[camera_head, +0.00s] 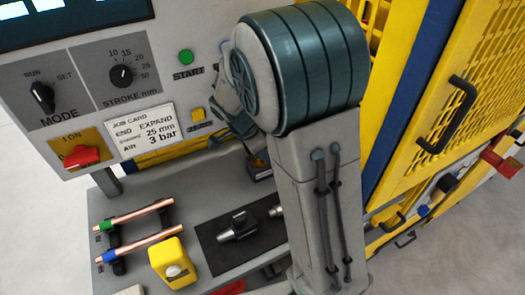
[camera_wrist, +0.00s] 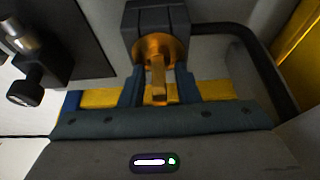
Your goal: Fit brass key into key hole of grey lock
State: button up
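In the wrist view a dark grey block (camera_wrist: 156,22), seemingly the grey lock, is at the top centre. A round brass disc (camera_wrist: 141,48) sits on its near face, and a narrow brass tab (camera_wrist: 158,82), seemingly part of the brass key, points from it toward my gripper. I cannot tell how deep the key sits in the lock. My gripper (camera_wrist: 158,78) has its two fingers apart, one on each side of the tab, with gaps visible. In the head view my arm hides most of this spot; only a small dark piece with brass colour (camera_head: 260,163) shows.
A control panel (camera_head: 100,65) with knobs and a red switch (camera_head: 82,157) stands behind. Copper tubes (camera_head: 140,245), a yellow box (camera_head: 172,262) and metal fittings (camera_head: 238,228) on a black mat lie on the grey bench. A yellow mesh guard (camera_head: 450,100) is at right.

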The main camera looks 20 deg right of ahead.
jog(key=shift+o, duration=0.6)
jog(key=shift+r, duration=0.25)
jog(key=w+v, duration=0.1)
jog(key=v, duration=1)
jog(key=s+d+n+t+y, duration=0.1)
jog(key=s+n+y, duration=0.1)
jog(key=s+n, duration=0.6)
jog(key=s+d+f+n+t+y, duration=0.1)
jog(key=s+d+n+y, duration=0.1)
jog(key=s+n, duration=0.6)
jog(key=s+b, duration=0.1)
jog(key=s, duration=0.2)
jog(key=shift+d+f, duration=0.2)
jog(key=shift+f, duration=0.1)
jog(key=shift+s, duration=0.1)
jog(key=shift+c, duration=0.4)
